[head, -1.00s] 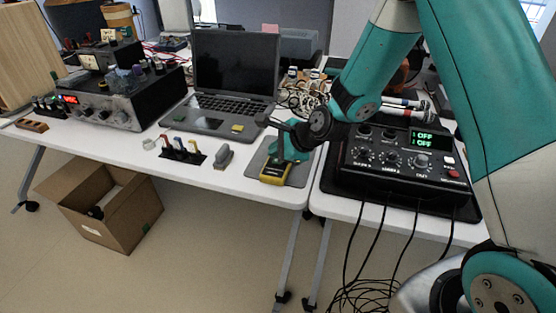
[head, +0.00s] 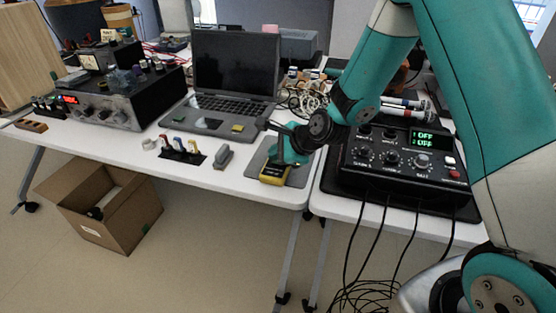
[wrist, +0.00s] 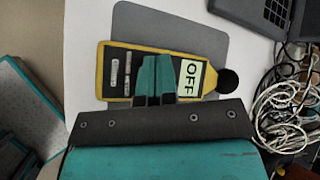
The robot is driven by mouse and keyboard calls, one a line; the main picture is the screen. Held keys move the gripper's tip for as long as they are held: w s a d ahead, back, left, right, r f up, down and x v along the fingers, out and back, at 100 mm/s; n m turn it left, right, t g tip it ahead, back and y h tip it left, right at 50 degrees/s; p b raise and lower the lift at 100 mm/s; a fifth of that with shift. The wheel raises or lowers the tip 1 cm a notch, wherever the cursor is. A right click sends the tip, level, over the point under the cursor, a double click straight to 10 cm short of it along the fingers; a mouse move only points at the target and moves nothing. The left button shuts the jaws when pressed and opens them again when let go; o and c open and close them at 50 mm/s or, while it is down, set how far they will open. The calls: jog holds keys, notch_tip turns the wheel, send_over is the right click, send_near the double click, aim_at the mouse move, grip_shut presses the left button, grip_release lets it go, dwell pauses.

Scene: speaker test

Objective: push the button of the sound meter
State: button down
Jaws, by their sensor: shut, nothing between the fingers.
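The sound meter (head: 273,175) is a yellow-edged dark handheld device lying on a grey mat (head: 297,178) near the front edge of the left table. In the wrist view the sound meter (wrist: 116,92) shows a display (wrist: 190,78) reading OFF and a round black head at its right end. My gripper (head: 282,158) points down at the meter. In the wrist view my gripper (wrist: 155,62) is shut and empty, its teal fingers over the middle of the meter, hiding part of its face. I cannot tell whether the tips touch it.
A laptop (head: 235,70) stands behind the mat, with loose cables (wrist: 285,110) to its right. A grey tool (head: 223,158) and a small rack (head: 182,152) lie to the left. A black mixer (head: 400,185) with OFF displays stands to the right.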

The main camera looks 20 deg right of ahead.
jog(key=shift+f, duration=0.2)
jog(key=shift+r, duration=0.1)
jog(key=shift+r+p, duration=0.95)
notch_tip(320, 180, up, 6)
jog(key=p, duration=0.5)
jog(key=shift+p, duration=0.4)
